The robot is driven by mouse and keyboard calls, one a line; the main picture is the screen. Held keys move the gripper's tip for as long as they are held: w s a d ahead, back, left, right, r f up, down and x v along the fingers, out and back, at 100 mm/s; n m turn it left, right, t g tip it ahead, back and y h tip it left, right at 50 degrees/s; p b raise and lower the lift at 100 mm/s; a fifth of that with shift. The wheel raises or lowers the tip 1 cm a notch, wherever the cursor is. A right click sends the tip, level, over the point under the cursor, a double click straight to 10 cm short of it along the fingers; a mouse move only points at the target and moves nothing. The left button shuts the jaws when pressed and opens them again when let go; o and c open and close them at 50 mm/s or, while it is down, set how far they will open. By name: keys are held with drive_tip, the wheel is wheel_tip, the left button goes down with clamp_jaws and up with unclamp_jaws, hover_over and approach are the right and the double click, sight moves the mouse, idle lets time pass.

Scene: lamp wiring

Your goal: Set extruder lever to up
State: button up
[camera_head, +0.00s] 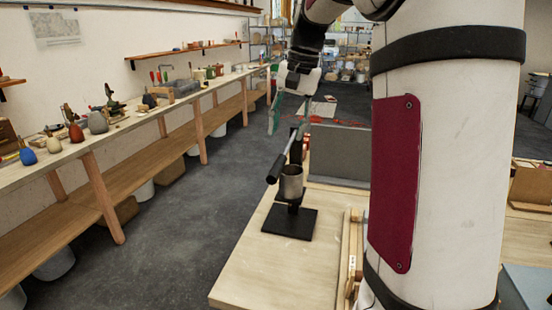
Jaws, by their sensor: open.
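The extruder (291,185) stands upright on a black square base plate (289,223) near the left corner of the wooden table. It has a grey metal cylinder and an upright post behind it. Its lever (277,168) is a thin rod with a black grip. The rod slopes down and to the left from the top, and the grip hangs low beside the cylinder. My gripper (287,122) points down above the extruder, with its greenish fingers apart and nothing seen between them. I cannot tell whether a finger touches the lever's upper end.
A grey panel (338,152) stands on the table behind the extruder. Wooden strips (350,255) lie to its right. My white arm hides much of the right side. A long workbench (68,152) with vases and tools runs along the left wall. Open floor (190,225) lies between.

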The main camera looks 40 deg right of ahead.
sight(280, 161)
drive_tip(key=f, duration=0.3)
drive_tip(key=w+f, duration=0.1)
drive_tip(key=f, duration=0.2)
drive_tip(key=a+f+p, duration=0.1)
drive_tip(key=f, duration=0.2)
drive_tip(key=shift+w+f, duration=0.15)
clamp_jaws()
